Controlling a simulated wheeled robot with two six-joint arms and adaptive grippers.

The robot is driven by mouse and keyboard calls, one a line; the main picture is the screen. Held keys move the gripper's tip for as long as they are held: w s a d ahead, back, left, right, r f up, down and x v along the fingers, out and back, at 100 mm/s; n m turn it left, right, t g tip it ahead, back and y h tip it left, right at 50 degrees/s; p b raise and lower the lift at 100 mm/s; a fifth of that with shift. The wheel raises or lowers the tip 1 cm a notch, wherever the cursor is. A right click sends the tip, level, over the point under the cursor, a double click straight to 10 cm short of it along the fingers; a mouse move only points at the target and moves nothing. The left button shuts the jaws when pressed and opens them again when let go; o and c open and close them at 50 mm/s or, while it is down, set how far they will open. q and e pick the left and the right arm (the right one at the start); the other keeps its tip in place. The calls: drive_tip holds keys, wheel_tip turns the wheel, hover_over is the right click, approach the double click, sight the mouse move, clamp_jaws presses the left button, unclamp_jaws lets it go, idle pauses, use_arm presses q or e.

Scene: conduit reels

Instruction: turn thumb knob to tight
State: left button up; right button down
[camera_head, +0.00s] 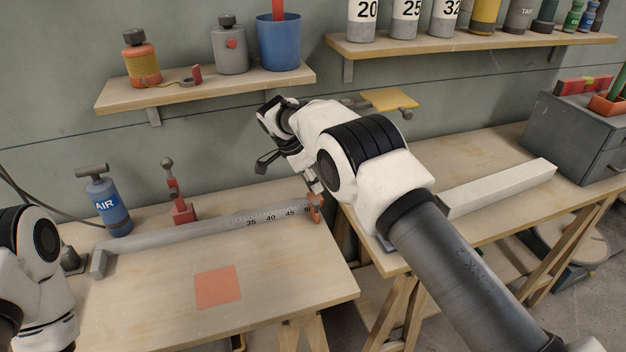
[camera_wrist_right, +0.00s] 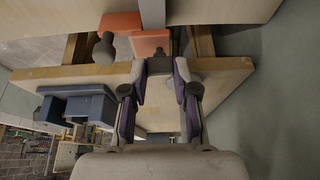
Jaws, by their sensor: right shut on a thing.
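A grey measuring bar (camera_head: 190,234) with printed numbers lies on the left bench. An orange-red stop (camera_head: 316,208) sits at its right end, and it also shows in the right wrist view (camera_wrist_right: 150,42). My right gripper (camera_head: 314,188) is at this stop from above, partly hidden by its own arm. In the right wrist view my right gripper (camera_wrist_right: 161,76) has its fingers a little apart at a small dark thumb knob (camera_wrist_right: 160,53) by the stop, shut on it. Its angle and any tight marking cannot be read.
A red clamp (camera_head: 182,206) and a blue air bottle (camera_head: 107,203) stand behind the bar. An orange square (camera_head: 218,287) marks clear bench top in front. A gap separates the two benches. A white trunking length (camera_head: 500,188) lies on the right bench.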

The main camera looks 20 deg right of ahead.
drive_tip(key=shift+s+f, duration=0.1)
drive_tip(key=shift+f, duration=0.15)
drive_tip(key=c, duration=0.9)
unclamp_jaws()
drive_tip(key=shift+r, duration=0.1)
